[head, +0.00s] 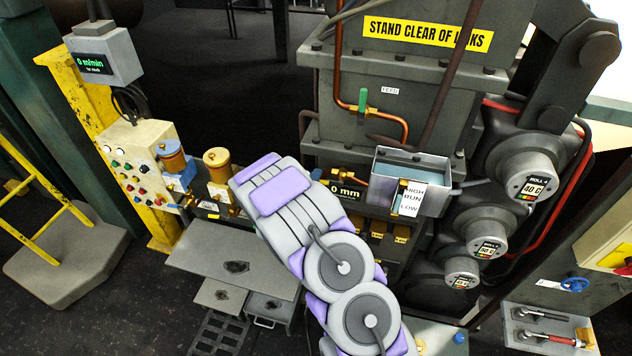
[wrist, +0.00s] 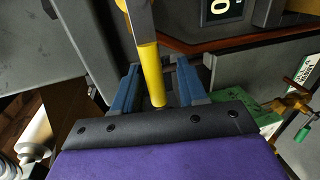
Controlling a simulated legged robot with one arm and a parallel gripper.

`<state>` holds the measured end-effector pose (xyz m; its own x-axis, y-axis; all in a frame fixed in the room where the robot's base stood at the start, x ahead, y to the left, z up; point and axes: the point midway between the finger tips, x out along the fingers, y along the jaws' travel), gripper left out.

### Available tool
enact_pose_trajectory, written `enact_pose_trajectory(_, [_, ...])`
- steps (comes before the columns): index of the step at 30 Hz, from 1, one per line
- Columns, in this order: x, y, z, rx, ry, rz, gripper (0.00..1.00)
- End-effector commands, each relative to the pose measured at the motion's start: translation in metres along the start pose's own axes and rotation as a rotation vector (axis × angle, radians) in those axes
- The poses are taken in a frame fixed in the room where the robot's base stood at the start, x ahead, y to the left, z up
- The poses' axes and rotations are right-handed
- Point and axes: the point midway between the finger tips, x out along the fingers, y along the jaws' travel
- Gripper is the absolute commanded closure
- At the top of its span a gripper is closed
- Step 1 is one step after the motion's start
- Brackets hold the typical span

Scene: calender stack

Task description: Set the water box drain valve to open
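The water box (head: 390,189) is a grey open-topped metal tank at the machine's front in the head view, with water in it. A HIGH/RUN/LOW level plate (head: 409,199) is on its front. My arm covers the area below left of it and hides my gripper in the head view. In the wrist view, my gripper (wrist: 160,85) has two blue fingers spread apart. A yellow-sleeved metal lever (wrist: 151,75) stands between them, with gaps on both sides. Whether this is the drain valve's handle I cannot tell. A brass fitting with a green handle (wrist: 302,133) shows at right.
A 0 mm display (head: 346,190) is beside my arm. A green-handled valve (head: 362,101) is on the copper pipe above. Rolls with temperature dials (head: 533,187) stand at right. A control box (head: 135,165) and a grey table (head: 225,258) are at left. Dark floor is open at lower left.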

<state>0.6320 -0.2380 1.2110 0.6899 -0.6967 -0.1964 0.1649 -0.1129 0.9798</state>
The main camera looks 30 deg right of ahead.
Motion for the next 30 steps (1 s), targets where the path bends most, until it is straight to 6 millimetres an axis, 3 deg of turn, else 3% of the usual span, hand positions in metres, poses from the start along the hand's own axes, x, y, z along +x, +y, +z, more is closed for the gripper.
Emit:
enact_pose_trajectory(7, [-0.004, 0.001, 0.0, 0.001, 0.0, 0.001, 0.58])
enact_pose_trajectory(11, [-0.016, 0.001, -0.001, 0.002, 0.001, 0.002, 0.58])
enact_pose_trajectory(30, [-0.126, 0.0, -0.003, 0.0, 0.003, 0.002, 0.58])
